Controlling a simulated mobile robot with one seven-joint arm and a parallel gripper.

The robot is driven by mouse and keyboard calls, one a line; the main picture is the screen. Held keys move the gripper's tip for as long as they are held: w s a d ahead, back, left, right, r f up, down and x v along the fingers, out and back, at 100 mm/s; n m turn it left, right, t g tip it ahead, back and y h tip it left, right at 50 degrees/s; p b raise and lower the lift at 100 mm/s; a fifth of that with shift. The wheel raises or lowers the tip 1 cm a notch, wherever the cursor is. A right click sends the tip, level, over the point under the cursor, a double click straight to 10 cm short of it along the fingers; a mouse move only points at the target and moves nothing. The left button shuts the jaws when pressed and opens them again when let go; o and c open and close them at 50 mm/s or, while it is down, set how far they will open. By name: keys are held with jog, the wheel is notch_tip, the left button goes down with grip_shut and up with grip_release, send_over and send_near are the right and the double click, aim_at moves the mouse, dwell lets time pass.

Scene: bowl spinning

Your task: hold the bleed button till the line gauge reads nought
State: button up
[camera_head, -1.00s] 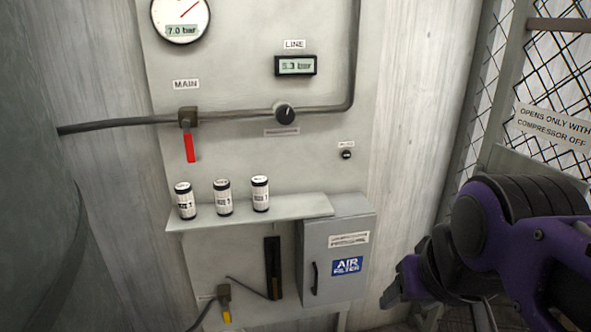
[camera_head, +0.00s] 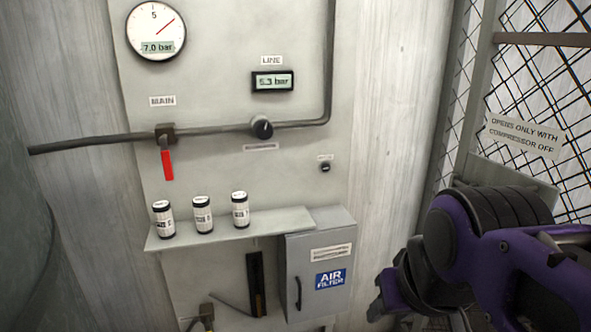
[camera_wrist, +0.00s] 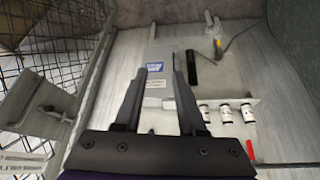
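The line gauge (camera_head: 272,81) on the panel reads about 5.3 bar in the head view. A small black button (camera_head: 325,167) sits on the panel below and right of it, under a tiny label too small to read. My gripper shows in the wrist view (camera_wrist: 160,98) with its two fingers apart and nothing between them. It points toward the panel, well short of it. In the head view my arm fills the lower right, and the fingertips are not clear there. The button is not seen in the wrist view.
A round gauge (camera_head: 156,31) reads 7.0 bar. A red MAIN lever (camera_head: 167,164) hangs down beside a black knob (camera_head: 262,128). Several details crowd below: three canisters (camera_head: 202,215) on a shelf (camera_head: 228,228), and a grey air filter box (camera_head: 321,262). A mesh gate (camera_head: 540,90) stands right.

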grip_shut()
dwell(1.4)
